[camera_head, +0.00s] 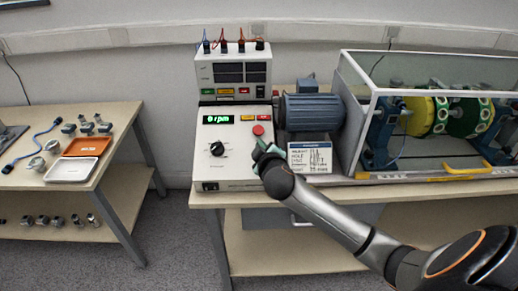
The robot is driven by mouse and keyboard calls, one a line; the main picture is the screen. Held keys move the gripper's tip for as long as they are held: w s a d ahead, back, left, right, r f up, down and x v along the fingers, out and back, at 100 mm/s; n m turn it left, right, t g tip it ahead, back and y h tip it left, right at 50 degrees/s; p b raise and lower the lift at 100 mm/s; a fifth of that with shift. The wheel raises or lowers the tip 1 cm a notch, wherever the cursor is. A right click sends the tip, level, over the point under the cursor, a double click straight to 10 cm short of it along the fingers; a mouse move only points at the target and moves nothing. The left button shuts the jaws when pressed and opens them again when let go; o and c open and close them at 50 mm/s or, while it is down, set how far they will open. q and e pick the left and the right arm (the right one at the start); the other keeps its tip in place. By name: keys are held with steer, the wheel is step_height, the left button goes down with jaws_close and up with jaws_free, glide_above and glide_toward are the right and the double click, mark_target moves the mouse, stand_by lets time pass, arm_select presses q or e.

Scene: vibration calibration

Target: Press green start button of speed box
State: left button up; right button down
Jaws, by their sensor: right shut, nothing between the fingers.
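The speed box (212,168) is a white sloped-front console on the bench. My right gripper (262,147) is shut and empty at the right side of the panel, just below the red button. Whether its fingertips touch the panel I cannot tell. No separate green start button is visible; the gripper and wrist cover that part of the panel. My left gripper is out of view.
A white instrument box (233,76) with cables stands behind the speed box. A blue motor (312,111) and a clear-covered rig with green and yellow discs (427,116) are to the right. A printed card (310,158) stands near my wrist. A side table (94,183) holds trays and parts.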

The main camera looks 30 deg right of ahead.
steer(key=shift+f, duration=0.1)
stand_by(0.6)
steer(key=shift+w+d+f, duration=0.1)
steer(key=shift+w+f, duration=0.05)
steer(key=shift+f, duration=0.15)
steer(key=shift+w+d+f+b, duration=0.1)
steer(key=shift+w+f+b, duration=0.05)
steer(key=shift+f+b, duration=0.2)
stand_by(0.6)
stand_by(0.4)
steer(key=shift+s+a+r+p, duration=0.2)
steer(key=shift+s+r+p, duration=0.15)
steer(key=shift+r+p, duration=0.5)
steer(key=r+p, duration=0.1)
steer(key=s+r+p, duration=0.1)
steer(key=p, duration=0.1)
steer(key=a+r+p, duration=0.1)
steer(key=r+p, duration=0.1)
steer(key=shift+s+r, duration=0.1)
steer(key=shift+s, duration=0.3)
